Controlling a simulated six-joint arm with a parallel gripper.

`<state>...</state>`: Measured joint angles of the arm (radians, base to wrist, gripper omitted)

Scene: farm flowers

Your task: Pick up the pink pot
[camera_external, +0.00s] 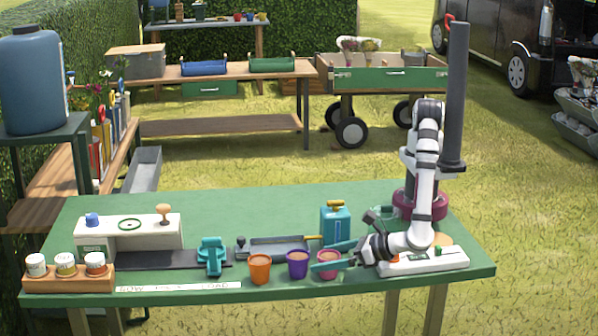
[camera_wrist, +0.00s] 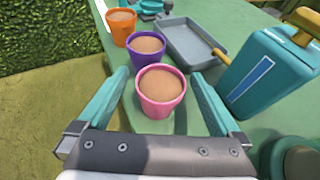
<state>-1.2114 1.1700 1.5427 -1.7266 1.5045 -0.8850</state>
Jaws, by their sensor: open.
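The pink pot (camera_external: 328,266) stands upright on the green table, at the right end of a row of pots. It is filled with brown soil. In the wrist view the pink pot (camera_wrist: 160,92) sits between the two teal fingers of my gripper (camera_wrist: 158,95), with a gap on each side. My gripper (camera_external: 336,256) is open and low over the table, its fingers reaching left around the pot. In the external view the fingers hide part of the pot.
A purple pot (camera_external: 298,264) and an orange pot (camera_external: 260,268) stand to the left. A teal can (camera_external: 336,224) and a grey tray (camera_external: 275,250) are behind the pots. A teal clamp-like tool (camera_external: 211,256) stands further left. The table's front edge is close to the pots.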

